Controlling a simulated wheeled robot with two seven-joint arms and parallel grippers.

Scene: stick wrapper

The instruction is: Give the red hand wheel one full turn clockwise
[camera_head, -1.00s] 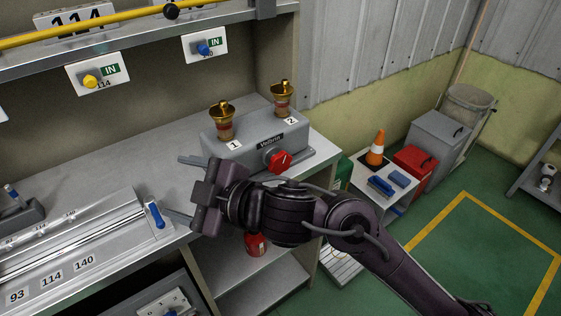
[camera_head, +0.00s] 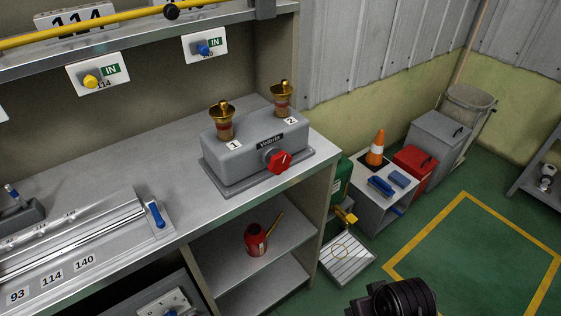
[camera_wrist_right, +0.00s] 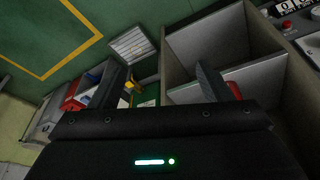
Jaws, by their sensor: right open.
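The red hand wheel (camera_head: 280,163) sits on the front of a grey box (camera_head: 235,155) on the bench, in the head view. Nothing touches it. The box carries two brass-topped fittings, numbered 1 (camera_head: 222,122) and 2 (camera_head: 282,100). My right gripper (camera_wrist_right: 164,82) shows in the right wrist view with its two fingers wide apart and nothing between them. In the head view only a dark part of my arm shows at the bottom edge, well below the wheel. The wheel is not seen in the right wrist view. My left gripper is in neither view.
The bench top (camera_head: 190,182) is clear left of the box. A sealing bar with a blue handle (camera_head: 155,215) lies further left. A red oil can (camera_head: 256,240) stands on the shelf below. A small table with a cone (camera_head: 376,150) stands at right.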

